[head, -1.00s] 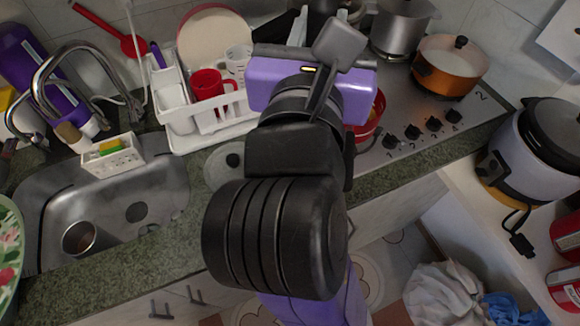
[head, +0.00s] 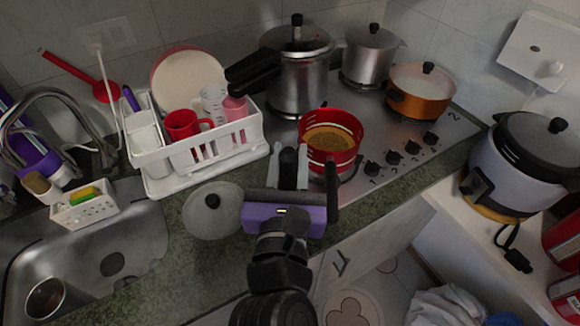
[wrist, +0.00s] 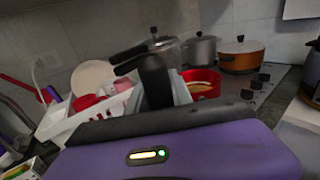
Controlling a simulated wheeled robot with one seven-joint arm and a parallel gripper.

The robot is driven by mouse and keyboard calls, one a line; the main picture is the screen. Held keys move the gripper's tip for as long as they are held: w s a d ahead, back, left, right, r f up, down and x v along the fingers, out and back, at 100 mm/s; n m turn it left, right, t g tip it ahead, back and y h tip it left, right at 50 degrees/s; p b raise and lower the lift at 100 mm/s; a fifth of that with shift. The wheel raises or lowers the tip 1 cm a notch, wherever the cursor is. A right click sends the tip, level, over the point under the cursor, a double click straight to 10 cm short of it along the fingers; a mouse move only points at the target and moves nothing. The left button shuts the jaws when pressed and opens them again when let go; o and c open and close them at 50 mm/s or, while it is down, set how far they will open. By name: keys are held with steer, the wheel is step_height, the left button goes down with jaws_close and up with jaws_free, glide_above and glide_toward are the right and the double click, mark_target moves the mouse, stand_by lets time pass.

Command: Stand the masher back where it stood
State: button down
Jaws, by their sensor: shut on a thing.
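My gripper (head: 288,172) is at the counter's front edge, between the glass lid and the red pot, its fingers pointing toward the back. It is shut on a dark, rounded piece, apparently the masher (head: 288,162). The same dark piece shows between the grey fingers in the wrist view (wrist: 155,82). Only this black part of the masher shows; its other end is hidden, and I cannot tell its full tilt. In the head view it overlaps the counter just left of the red pot (head: 345,154); I cannot tell whether it touches anything.
A white dish rack (head: 190,170) with cups stands to the left. A glass lid (head: 210,222) lies in front of it. A pressure cooker (head: 298,75), a steel pot (head: 368,52) and an orange pot (head: 420,100) stand on the stove. A rice cooker (head: 520,180) is at right.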

steer(key=shift+f, duration=1.3)
steer(key=c, duration=1.1)
jaws_free()
steer(key=shift+c, duration=0.2)
steer(key=shift+s, duration=0.35)
steer(key=s+b, duration=0.1)
steer(key=s, duration=1)
steer(key=shift+s, duration=0.15)
